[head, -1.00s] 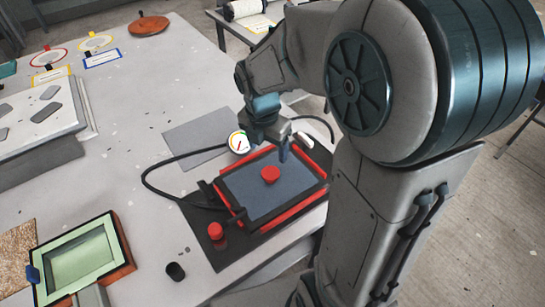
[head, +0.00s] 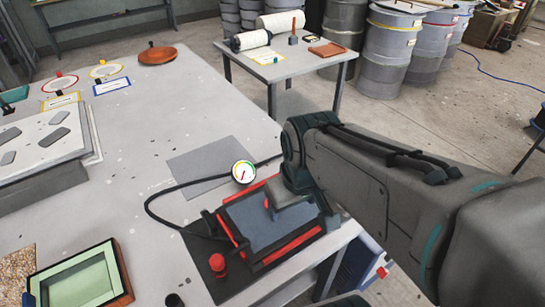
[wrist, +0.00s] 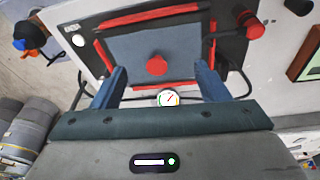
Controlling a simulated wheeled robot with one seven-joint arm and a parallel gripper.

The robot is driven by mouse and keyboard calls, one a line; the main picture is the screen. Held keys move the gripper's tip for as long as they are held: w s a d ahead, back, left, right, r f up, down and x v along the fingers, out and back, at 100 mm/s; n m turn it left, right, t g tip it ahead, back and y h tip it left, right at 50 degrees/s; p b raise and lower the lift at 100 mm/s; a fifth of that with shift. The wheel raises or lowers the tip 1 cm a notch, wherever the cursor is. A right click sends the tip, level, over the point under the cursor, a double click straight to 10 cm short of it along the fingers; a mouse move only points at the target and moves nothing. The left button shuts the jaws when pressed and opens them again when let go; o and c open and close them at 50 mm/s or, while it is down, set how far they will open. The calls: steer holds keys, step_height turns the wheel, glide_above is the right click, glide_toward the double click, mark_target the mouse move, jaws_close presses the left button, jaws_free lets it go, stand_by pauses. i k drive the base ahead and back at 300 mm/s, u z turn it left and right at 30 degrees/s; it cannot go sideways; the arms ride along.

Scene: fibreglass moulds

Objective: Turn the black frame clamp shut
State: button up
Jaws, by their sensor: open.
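A flat blue-grey panel (head: 262,222) lies in a frame of red bars (head: 292,244) on a dark base (head: 205,262). In the wrist view a round red knob (wrist: 157,65) stands on the panel's middle. A black lever-like part (wrist: 227,33), which looks like the black frame clamp, lies beside the frame's right red bar in the wrist view. I cannot tell its exact turn. My gripper (wrist: 160,80) is open and empty above the panel, its blue fingers wide apart. The black part lies outside the fingers. In the head view my gripper (head: 292,200) covers part of the panel and the central knob.
A gauge (head: 243,172) with a black hose stands behind the frame. A red knob (head: 217,263) stands on the base's front left. A green-lined tray (head: 78,278) and a white mould (head: 45,145) are at the left.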

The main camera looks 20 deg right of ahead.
mark_target(213, 227)
steer(key=k, duration=1)
steer(key=u, duration=1.25)
steer(key=i, duration=0.95)
steer(key=z, duration=1.25)
